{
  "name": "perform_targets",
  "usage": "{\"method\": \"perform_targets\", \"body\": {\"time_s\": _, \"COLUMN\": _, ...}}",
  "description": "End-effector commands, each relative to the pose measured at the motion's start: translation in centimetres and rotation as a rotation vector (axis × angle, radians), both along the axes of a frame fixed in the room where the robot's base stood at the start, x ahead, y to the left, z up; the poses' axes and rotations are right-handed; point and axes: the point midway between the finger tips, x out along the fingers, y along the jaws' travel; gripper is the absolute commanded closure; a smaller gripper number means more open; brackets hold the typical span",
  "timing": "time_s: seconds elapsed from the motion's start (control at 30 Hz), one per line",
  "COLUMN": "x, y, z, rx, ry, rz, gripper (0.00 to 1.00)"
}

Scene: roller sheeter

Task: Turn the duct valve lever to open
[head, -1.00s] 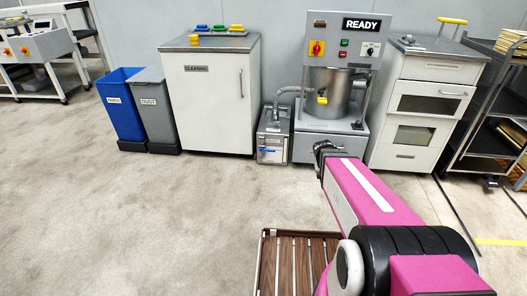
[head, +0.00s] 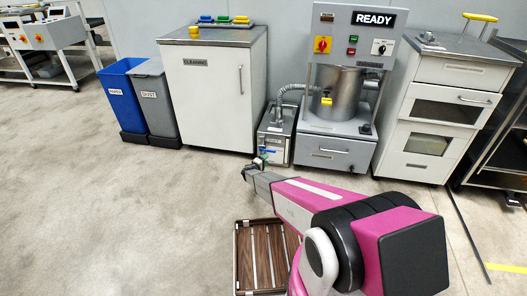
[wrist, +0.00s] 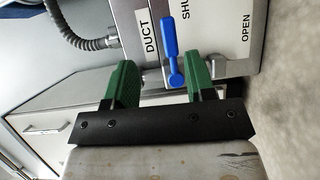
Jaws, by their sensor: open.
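The blue duct valve lever (head: 267,151) is on the front of the small grey duct unit (head: 279,128), low on the floor between the cleaning cabinet and the READY machine. In the wrist view the lever (wrist: 171,50) lies along the side by the SHUT label, with the OPEN label (wrist: 246,28) farther off. My gripper (wrist: 157,62) is open, its two green fingers on either side of the lever in the picture. I cannot tell whether either finger touches it. In the head view my gripper (head: 256,164) is just in front of the unit, partly blocking its lower front.
A grey corrugated hose (head: 290,92) runs from the unit to the machine (head: 335,150) on the right. The cleaning cabinet (head: 215,95) stands to the left, with blue (head: 122,98) and grey (head: 155,105) bins beyond. Open floor lies in front on the left.

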Motion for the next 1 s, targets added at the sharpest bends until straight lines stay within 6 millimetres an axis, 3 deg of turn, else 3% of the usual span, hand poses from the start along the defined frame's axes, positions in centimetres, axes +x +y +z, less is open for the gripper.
{"method": "perform_targets", "body": {"time_s": 0.1, "x": 0.9, "y": 1.0, "z": -1.4, "rx": -0.025, "ry": -0.01, "rz": 0.039, "gripper": 0.5}}
{"method": "perform_targets", "body": {"time_s": 0.33, "x": 1.8, "y": 0.4, "z": -1.4, "rx": -0.028, "ry": -0.011, "rz": 0.045, "gripper": 0.5}}
{"method": "perform_targets", "body": {"time_s": 0.8, "x": 7.6, "y": -4.5, "z": -1.5, "rx": -0.028, "ry": -0.011, "rz": 0.042, "gripper": 0.5}}
{"method": "perform_targets", "body": {"time_s": 1.0, "x": 9.0, "y": -5.8, "z": -1.4, "rx": -0.029, "ry": -0.011, "rz": 0.044, "gripper": 0.5}}
